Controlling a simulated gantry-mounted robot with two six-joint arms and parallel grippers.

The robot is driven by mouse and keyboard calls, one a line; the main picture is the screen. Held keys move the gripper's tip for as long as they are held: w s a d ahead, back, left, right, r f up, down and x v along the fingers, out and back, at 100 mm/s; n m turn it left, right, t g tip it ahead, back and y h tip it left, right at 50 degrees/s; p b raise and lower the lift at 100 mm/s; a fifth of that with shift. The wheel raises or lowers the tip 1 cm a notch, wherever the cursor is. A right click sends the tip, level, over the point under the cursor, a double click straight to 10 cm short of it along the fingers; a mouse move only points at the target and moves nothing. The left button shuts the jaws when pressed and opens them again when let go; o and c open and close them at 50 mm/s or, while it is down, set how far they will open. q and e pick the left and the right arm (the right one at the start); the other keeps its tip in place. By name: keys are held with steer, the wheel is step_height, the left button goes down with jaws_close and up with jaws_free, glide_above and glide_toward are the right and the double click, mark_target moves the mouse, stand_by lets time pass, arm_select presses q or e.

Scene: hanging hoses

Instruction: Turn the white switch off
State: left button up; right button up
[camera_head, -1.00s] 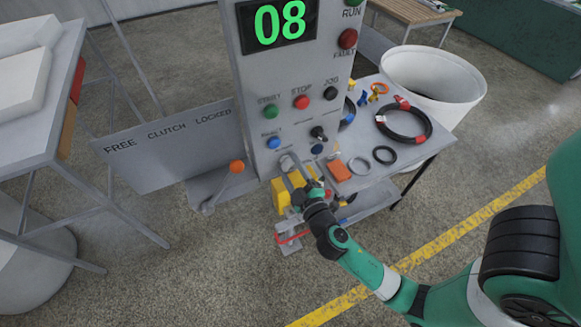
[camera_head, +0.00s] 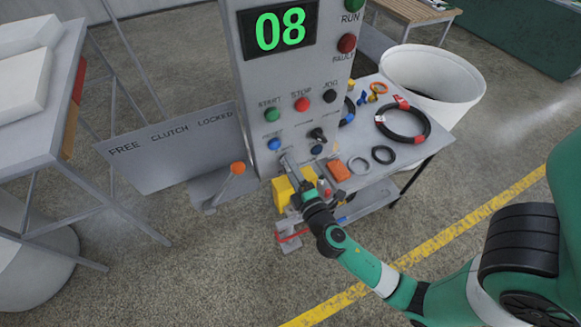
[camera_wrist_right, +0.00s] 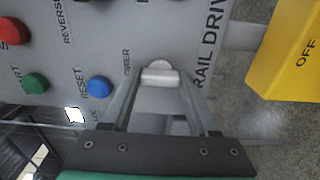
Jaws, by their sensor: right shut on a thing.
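The white switch (camera_wrist_right: 160,73) is a short pale lever on the grey control panel, beside the "POWER" label in the right wrist view. My right gripper (camera_wrist_right: 160,84) is at the lever, its two fingers closed in on either side of it. In the head view my right gripper (camera_head: 287,162) reaches the lower part of the panel (camera_head: 252,155), below the blue reset button, and hides the switch there. My left gripper is not in view.
Blue (camera_wrist_right: 98,88), green (camera_wrist_right: 35,83) and red (camera_wrist_right: 14,30) buttons are near the switch. A yellow box (camera_wrist_right: 290,50) reads "OFF". An orange-knobbed lever (camera_head: 237,168) stands left of the panel. A small table (camera_head: 385,170) with rings and hoses is on the right.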

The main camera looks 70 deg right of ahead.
steer(key=shift+n, duration=0.3)
steer(key=o, duration=1.4)
steer(key=p+v, duration=0.1)
steer(key=v, duration=1)
steer(key=shift+s+a, duration=0.2)
steer(key=shift+w, duration=0.1)
